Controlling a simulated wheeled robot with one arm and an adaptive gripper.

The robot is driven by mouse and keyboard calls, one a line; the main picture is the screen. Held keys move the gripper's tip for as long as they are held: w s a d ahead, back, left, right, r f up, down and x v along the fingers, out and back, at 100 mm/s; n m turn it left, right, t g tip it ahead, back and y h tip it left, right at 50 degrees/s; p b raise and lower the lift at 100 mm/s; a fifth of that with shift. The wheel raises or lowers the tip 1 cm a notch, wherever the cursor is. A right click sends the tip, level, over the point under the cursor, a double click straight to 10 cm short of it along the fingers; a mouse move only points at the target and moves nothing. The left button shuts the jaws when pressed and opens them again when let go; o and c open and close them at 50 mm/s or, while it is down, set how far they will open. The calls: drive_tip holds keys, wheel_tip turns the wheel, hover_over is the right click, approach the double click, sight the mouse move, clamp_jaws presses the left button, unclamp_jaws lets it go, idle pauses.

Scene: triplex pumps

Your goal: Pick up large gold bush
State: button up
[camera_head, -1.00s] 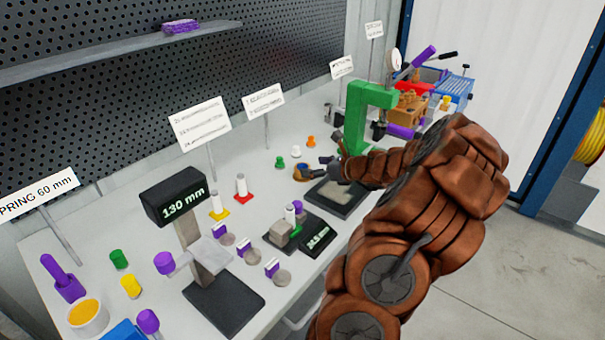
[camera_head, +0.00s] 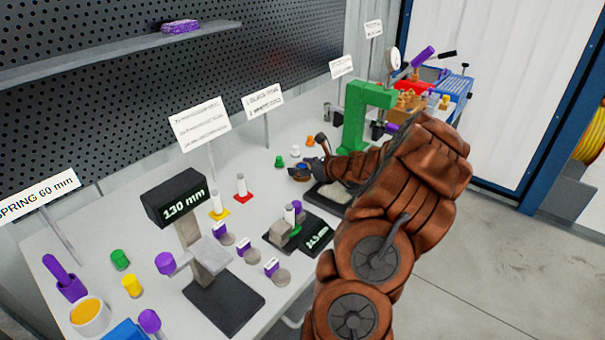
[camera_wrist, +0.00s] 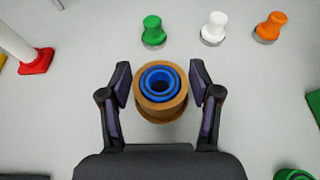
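The large gold bush (camera_wrist: 160,112) is a gold-brown ring with blue rings inside it. In the wrist view it sits upright on the light grey bench, between the two fingers of my gripper (camera_wrist: 160,88). The fingers are open, one on each side, with a gap between each finger and the bush. In the head view the bush (camera_head: 300,174) shows small at the end of my arm, partly hidden by my gripper (camera_head: 313,165).
Behind the bush stand a green knob (camera_wrist: 153,31), a white knob (camera_wrist: 214,28) and an orange knob (camera_wrist: 270,27). A red-based white cylinder (camera_wrist: 32,55) is at left. A green press (camera_head: 362,118) stands right of my gripper. Bench around the bush is clear.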

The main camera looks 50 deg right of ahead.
drive_tip(key=c, duration=1)
drive_tip(key=shift+r, duration=0.15)
